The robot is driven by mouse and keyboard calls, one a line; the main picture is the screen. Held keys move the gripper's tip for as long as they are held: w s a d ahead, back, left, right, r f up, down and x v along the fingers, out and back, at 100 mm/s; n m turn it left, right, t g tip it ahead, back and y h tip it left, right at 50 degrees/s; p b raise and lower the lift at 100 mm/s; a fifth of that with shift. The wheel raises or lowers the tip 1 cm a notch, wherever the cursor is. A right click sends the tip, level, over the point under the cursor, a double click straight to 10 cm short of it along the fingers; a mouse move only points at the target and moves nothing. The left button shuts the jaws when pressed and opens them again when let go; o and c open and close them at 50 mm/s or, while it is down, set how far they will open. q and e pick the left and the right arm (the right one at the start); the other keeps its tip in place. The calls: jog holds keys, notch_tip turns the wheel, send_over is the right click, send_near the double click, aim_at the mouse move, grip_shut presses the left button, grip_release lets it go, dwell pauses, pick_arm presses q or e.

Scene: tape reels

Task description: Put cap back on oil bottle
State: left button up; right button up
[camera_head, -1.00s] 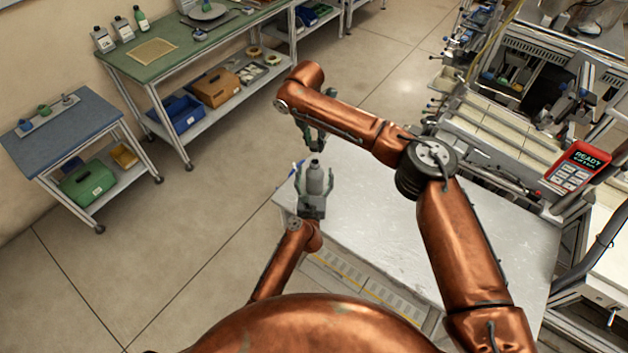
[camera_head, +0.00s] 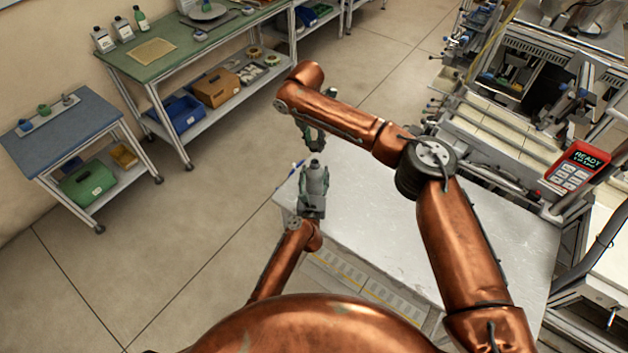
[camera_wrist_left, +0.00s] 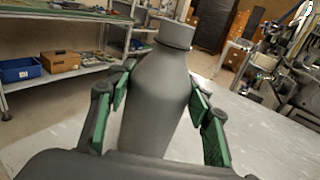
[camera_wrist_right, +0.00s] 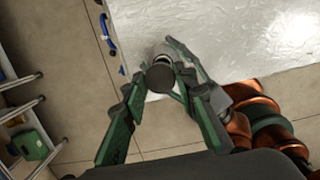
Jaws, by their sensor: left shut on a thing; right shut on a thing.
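The oil bottle (camera_head: 316,178) is grey and stands upright between the fingers of my left gripper (camera_head: 315,183). In the left wrist view the bottle (camera_wrist_left: 158,95) fills the middle, with both fingers against its sides and a dark collar and narrower neck at its top. My right gripper (camera_head: 313,140) is just above the bottle, fingers pointing down.
A bare metal table (camera_head: 400,240) lies below and right of the grippers. A blue-handled item (camera_wrist_right: 108,36) is near its edge. A green bench (camera_head: 180,55) and a small blue table (camera_head: 65,130) stand at left, beyond open floor. Machinery with a red READY panel (camera_head: 578,167) is at right.

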pick_arm(q)
jog(key=c, duration=0.5)
pick_arm(e)
send_over(315, 161)
jog(key=shift+s+f, duration=0.15)
jog(key=shift+f, duration=1.1)
jog(key=shift+s+f, duration=0.1)
jog(key=shift+f, duration=1.15)
jog(key=shift+f, duration=0.9)
pick_arm(q)
grip_shut()
pick_arm(e)
jog(key=shift+f, duration=0.55)
